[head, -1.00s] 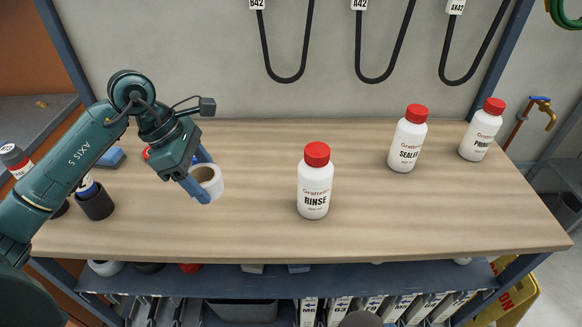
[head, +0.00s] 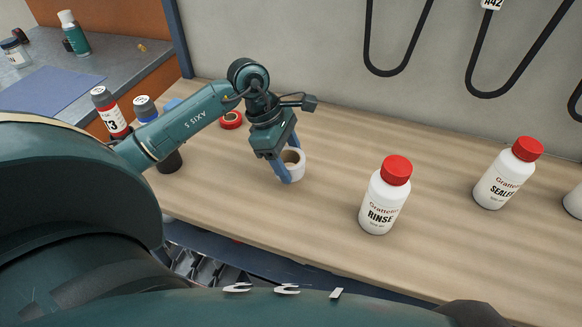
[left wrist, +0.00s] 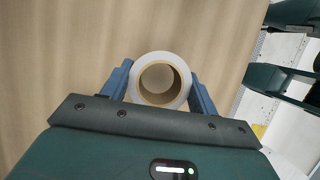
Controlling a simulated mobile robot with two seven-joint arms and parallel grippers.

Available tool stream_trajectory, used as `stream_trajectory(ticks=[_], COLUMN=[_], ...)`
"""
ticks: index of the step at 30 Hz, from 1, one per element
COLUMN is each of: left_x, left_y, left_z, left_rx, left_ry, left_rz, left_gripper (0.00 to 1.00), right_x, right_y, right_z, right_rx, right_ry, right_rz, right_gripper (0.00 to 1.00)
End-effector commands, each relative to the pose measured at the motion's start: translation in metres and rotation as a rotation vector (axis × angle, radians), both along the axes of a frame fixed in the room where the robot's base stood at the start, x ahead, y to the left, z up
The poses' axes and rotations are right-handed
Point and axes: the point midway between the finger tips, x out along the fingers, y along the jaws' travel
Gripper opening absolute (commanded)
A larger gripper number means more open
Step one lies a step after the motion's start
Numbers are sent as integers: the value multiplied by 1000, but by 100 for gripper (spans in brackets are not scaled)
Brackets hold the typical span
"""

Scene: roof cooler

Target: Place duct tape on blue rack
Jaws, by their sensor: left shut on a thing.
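The duct tape, a white roll with a tan core (head: 299,166), is between the blue fingers of my left gripper (head: 288,160). The left wrist view shows the roll (left wrist: 181,93) held with a finger touching each side. It is over the wooden bench top; I cannot tell whether it touches the wood. No separate blue rack is clearly seen. The bench has a dark blue frame, with a post (head: 180,40) at its far left corner and a lower shelf partly hidden by my body. My right gripper is not in view.
A RINSE bottle (head: 378,207) stands right of the tape, with a SEALER bottle (head: 505,180) farther right. A red roll (head: 231,120) lies behind my left arm. Upright cans (head: 108,112) are at the left. A grey counter with a blue mat (head: 62,92) is beyond.

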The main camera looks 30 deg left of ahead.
Motion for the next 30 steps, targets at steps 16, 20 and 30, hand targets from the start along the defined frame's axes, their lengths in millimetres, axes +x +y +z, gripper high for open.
stream_trajectory(ticks=[16, 20, 30], left_x=[0, 0, -1], left_y=[0, 0, 0], left_z=[-36, -37, -37], left_rx=[-1, 0, 0], left_ry=[-1, 1, 1], left_rz=[-1, -1, 0], left_gripper=[30, 64, 81], right_x=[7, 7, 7], right_y=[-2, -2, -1], right_z=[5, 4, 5], right_rx=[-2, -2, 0], right_ry=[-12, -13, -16], right_rz=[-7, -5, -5], right_gripper=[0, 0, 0])
